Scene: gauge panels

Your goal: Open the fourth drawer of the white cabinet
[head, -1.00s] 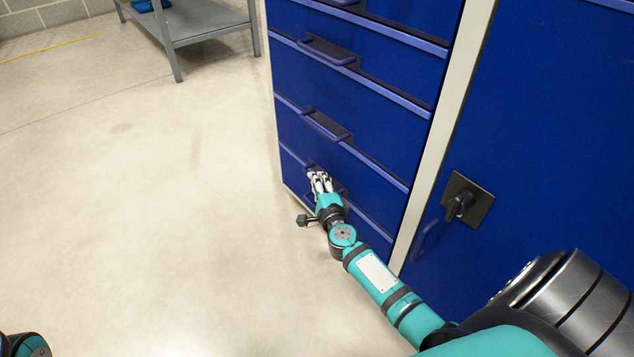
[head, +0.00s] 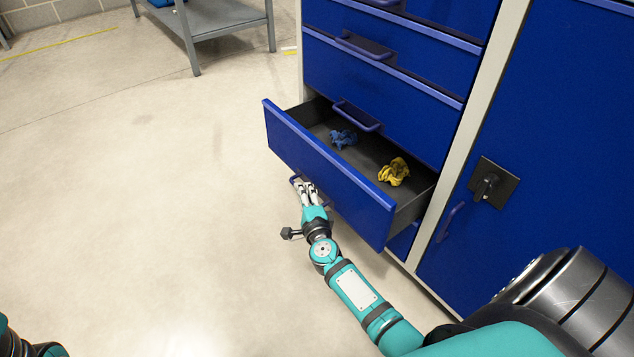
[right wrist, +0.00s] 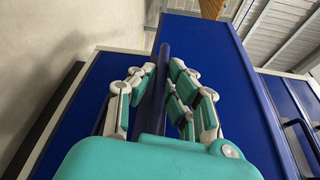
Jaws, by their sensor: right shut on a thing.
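The cabinet has blue fronts in a white frame (head: 487,85). One low drawer (head: 330,170) is pulled well out, below several shut drawers with bar handles. A blue crumpled cloth (head: 343,138) and a yellow crumpled cloth (head: 394,172) lie inside it. My right gripper (head: 308,188) is at the drawer's handle (head: 295,182), low on its front. In the right wrist view the fingers (right wrist: 160,82) are closed around the dark blue bar (right wrist: 163,56). My left gripper is not in view; only a bit of my left arm shows at the lower left corner.
A blue door (head: 560,130) with a black latch (head: 491,184) is to the right of the drawers. A grey metal table (head: 215,18) stands at the back left. The floor (head: 150,210) left of the open drawer is clear.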

